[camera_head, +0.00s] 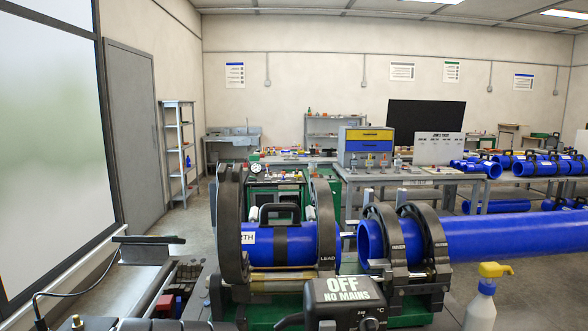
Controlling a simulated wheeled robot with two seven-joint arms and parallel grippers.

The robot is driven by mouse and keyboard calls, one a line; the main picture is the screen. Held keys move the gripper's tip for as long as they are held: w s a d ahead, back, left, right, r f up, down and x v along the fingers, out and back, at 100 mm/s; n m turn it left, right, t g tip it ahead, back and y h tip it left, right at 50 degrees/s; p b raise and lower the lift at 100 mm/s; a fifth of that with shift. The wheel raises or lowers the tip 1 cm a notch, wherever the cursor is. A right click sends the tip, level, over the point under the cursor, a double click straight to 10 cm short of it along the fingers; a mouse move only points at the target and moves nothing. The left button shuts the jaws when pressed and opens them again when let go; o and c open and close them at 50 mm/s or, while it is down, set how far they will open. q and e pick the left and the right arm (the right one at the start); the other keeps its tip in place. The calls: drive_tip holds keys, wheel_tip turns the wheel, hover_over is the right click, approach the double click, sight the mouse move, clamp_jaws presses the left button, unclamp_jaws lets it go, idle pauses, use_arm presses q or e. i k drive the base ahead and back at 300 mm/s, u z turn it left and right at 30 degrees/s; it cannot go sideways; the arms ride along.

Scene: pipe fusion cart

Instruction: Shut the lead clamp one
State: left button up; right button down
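A dark clamp marked LEAD (327,238) stands at the right end of a short blue pipe piece (302,243) in the head view. Its curved arm rises well above the pipe top, so it looks swung open. A similar tall dark clamp (232,225) stands at the left end of that piece. Two more dark clamps (385,240) (428,240) sit close around the long blue pipe (510,236) on the right and look shut. Which clamp is number one cannot be read. Neither of my grippers is in view.
A black handle (279,214) rises over the short pipe. A gauge (256,168) stands behind.

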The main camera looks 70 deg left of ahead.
sight(320, 190)
drive_tip(key=u, duration=2.1)
